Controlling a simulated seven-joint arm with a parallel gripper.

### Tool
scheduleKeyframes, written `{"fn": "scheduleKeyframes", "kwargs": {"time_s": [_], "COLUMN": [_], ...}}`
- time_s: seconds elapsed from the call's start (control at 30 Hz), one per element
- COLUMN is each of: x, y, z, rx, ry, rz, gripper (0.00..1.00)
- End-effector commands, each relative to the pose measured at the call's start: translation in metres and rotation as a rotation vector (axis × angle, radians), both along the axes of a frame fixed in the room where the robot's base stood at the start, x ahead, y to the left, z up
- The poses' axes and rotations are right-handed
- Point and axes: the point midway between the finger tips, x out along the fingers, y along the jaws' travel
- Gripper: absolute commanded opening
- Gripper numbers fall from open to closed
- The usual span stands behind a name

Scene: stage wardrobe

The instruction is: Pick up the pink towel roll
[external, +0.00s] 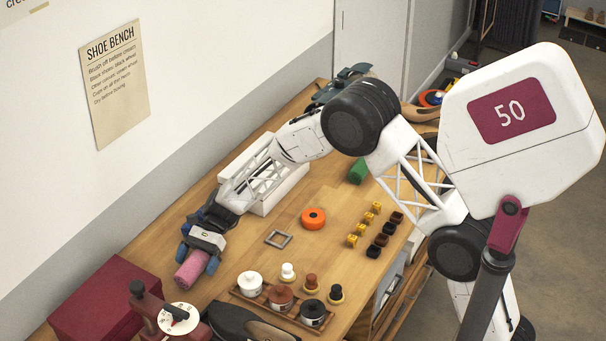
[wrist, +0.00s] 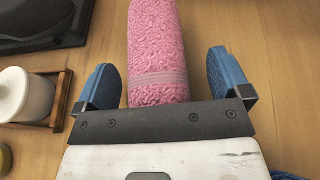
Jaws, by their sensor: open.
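The pink towel roll (external: 191,269) lies on the wooden bench at the lower left, near the maroon box. It shows close up in the wrist view (wrist: 157,50), with a smooth band across it. My gripper (external: 197,258) is at the towel roll, with its blue fingers apart. In the wrist view my gripper (wrist: 165,80) has one finger on each side of the towel roll, with a gap of bare wood showing on both sides. The near end of the towel roll is hidden behind the gripper body.
A maroon box (external: 104,298) stands left of the towel roll. A wooden tray (external: 240,294) with jars stands to its right, also at the left in the wrist view (wrist: 62,100). An orange disc (external: 313,218), a grey square frame (external: 278,239) and a green roll (external: 358,171) lie farther back.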

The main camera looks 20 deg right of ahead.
Motion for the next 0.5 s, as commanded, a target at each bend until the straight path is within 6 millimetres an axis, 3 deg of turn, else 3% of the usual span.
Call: {"fn": "scheduleKeyframes", "kwargs": {"time_s": [0.13,0.4,0.5], "x": [0.0001,0.0001,0.0001], "y": [-0.0001,-0.0001,0.0000], "z": [0.0000,0.0000,0.0001], "rx": [0.000,0.000,0.000], "ry": [0.000,0.000,0.000], "rz": [0.000,0.000,0.000], "gripper": [0.93,0.51,0.42]}}
